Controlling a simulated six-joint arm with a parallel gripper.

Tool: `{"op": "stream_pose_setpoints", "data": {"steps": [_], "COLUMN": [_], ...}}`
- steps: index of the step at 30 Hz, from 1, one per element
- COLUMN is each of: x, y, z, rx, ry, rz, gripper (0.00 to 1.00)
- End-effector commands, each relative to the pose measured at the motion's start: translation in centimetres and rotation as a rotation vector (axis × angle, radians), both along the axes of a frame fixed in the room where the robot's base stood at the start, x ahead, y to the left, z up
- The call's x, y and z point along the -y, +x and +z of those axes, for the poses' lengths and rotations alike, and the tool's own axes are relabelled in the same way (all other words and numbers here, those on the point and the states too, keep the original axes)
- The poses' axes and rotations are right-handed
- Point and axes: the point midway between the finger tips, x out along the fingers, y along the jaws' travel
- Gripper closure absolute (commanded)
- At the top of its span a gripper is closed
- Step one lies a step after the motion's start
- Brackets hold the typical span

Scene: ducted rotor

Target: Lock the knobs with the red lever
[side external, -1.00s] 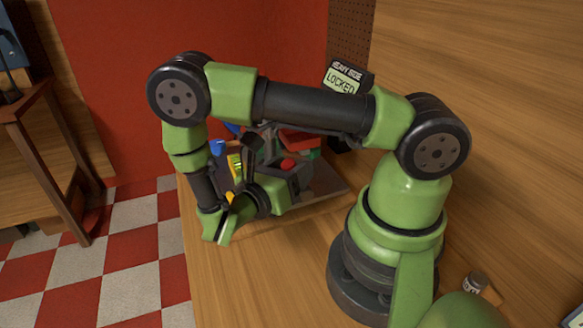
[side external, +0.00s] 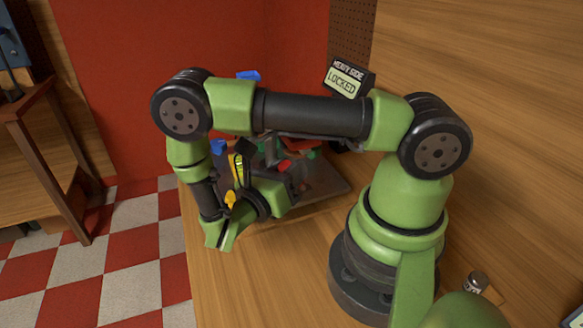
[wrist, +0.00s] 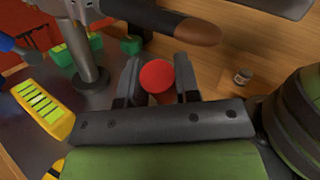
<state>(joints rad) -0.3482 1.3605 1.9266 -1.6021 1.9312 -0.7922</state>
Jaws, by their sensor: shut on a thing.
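A round red ball-shaped end (wrist: 157,75), probably that of the red lever, sits between the two dark fingers of my gripper (wrist: 158,84) in the wrist view. My gripper is shut on it. I cannot make out the knobs clearly.
A yellow block with a striped label (wrist: 45,108) is left of my gripper in the wrist view. Green blocks (wrist: 80,50) stand by a grey post (wrist: 90,68). A brown rounded handle (wrist: 175,22) crosses above. A small jar (wrist: 243,76) stands on bare wood at right.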

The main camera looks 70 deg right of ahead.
Motion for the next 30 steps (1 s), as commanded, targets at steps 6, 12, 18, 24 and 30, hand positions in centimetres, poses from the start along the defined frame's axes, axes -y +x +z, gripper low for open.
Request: {"op": "stream_pose_setpoints", "data": {"steps": [6, 12, 18, 24, 30], "x": [-0.1, -0.1, -0.1, -2.3, -6.3], "y": [0.1, 0.1, 0.1, 0.7, 1.6], "z": [0.0, 0.0, 0.0, -0.3, -0.7], "rx": [-0.007, -0.004, -0.003, 0.000, 0.001], "ry": [0.004, 0.005, 0.004, 0.005, 0.004], "rz": [0.005, 0.004, 0.004, 0.009, 0.008], "gripper": [1.00, 0.45, 0.45, 0.45, 0.45]}}
